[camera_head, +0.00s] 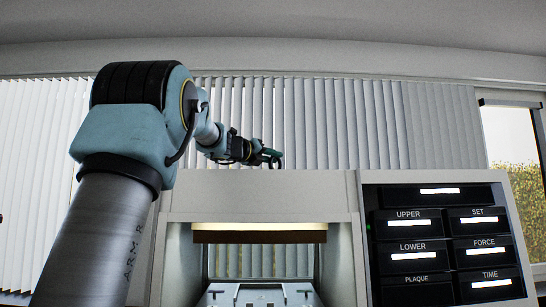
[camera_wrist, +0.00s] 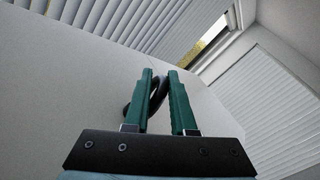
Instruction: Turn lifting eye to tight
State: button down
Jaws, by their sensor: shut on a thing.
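The lifting eye (camera_wrist: 127,110) is a dark ring on the pale top of the press. In the head view my gripper (camera_head: 273,153) is at the top of the press housing (camera_head: 260,190), and the dark ring (camera_head: 272,162) is only partly visible there. The base of the ring is hidden, and I cannot tell whether it sits flush on the top.
The press front has a lit opening with a brown upper plate (camera_head: 260,236) and a grey lower block (camera_head: 262,294). A black control panel (camera_head: 445,240) with labelled displays is on the right. Vertical blinds (camera_head: 330,120) hang behind. The press top (camera_wrist: 60,100) around the ring looks clear.

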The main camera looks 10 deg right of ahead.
jog(key=m+g+h, duration=0.1)
jog(key=g, duration=0.1)
jog(key=m+g+h, duration=0.1)
jog(key=m+g, duration=0.1)
jog(key=m+g+h, duration=0.1)
jog(key=m+g, duration=0.1)
jog(key=g, duration=0.1)
jog(key=shift+w+d+f, duration=0.1)
jog(key=shift+d+f, duration=0.05)
jog(key=shift+f, duration=0.15)
jog(key=shift+g, duration=0.3)
jog(key=c, duration=0.8)
grip_release()
jog(key=shift+r, duration=0.15)
jog(key=shift+c, duration=0.2)
jog(key=a+b, duration=0.1)
jog(key=a, duration=0.2)
jog(key=s+a+b, duration=0.1)
jog(key=a+b, duration=0.1)
jog(key=a, duration=0.1)
jog(key=s+a+b, duration=0.1)
jog(key=a, duration=0.2)
jog(key=shift+s+a+b, duration=0.1)
jog(key=shift+a+b, duration=0.2)
jog(key=shift+s+a, duration=0.15)
jog(key=shift+a, duration=0.4)
